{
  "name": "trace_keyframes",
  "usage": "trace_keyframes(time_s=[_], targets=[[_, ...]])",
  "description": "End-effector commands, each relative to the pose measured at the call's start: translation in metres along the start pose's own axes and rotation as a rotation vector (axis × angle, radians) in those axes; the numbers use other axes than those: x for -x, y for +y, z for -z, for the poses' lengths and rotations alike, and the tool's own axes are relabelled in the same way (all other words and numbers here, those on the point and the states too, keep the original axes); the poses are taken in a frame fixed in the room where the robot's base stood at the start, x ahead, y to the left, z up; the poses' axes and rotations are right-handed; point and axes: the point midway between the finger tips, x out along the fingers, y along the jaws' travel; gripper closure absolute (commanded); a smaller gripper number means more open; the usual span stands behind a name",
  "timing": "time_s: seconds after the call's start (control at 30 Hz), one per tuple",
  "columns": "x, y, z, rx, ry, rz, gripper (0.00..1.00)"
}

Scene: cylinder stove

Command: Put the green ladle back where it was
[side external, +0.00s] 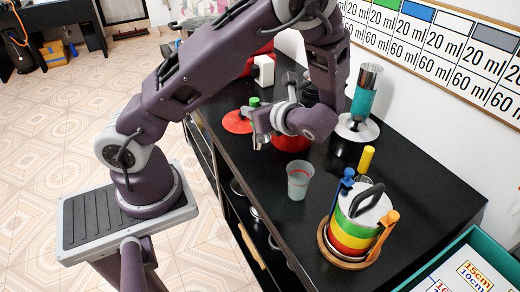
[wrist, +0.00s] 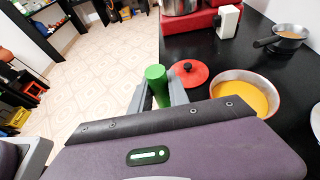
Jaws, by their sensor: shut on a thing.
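The green ladle's handle (wrist: 157,84) stands between the fingers of my gripper (wrist: 160,96) in the wrist view. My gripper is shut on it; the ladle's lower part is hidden. In the side view, a green tip (side external: 254,102) shows just above my gripper (side external: 259,136), over the left edge of the counter. A round utensil holder (side external: 351,238) with green, yellow and red bands stands at the counter's near end. Blue (side external: 346,183), orange (side external: 382,232) and yellow (side external: 366,159) handles stand around it.
A red pot with yellow-orange contents (wrist: 240,92) and a red lid (wrist: 187,73) are beside my gripper. A translucent cup (side external: 299,180) stands between pot and holder. A teal cylinder (side external: 362,103) stands near the wall. A green-rimmed tray (side external: 470,240) is at the lower right.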

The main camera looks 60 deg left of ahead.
Motion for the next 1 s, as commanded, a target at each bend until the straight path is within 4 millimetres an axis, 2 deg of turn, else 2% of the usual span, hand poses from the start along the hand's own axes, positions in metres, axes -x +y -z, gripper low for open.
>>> trace_keyframes(time_s=[0.03, 0.33, 0.73, 0.77, 0.83, 1.0], targets=[[-0.005, 0.0, 0.01, -0.005, -0.004, -0.001, 1.0], [-0.026, -0.001, 0.061, -0.003, -0.002, 0.002, 1.0], [-0.029, -0.002, 0.069, 0.0, 0.001, 0.003, 1.0], [-0.029, -0.002, 0.069, 0.0, 0.001, 0.003, 0.73], [-0.029, -0.002, 0.069, 0.0, 0.001, 0.004, 0.59], [-0.029, -0.002, 0.068, 0.0, 0.001, 0.004, 0.57]])
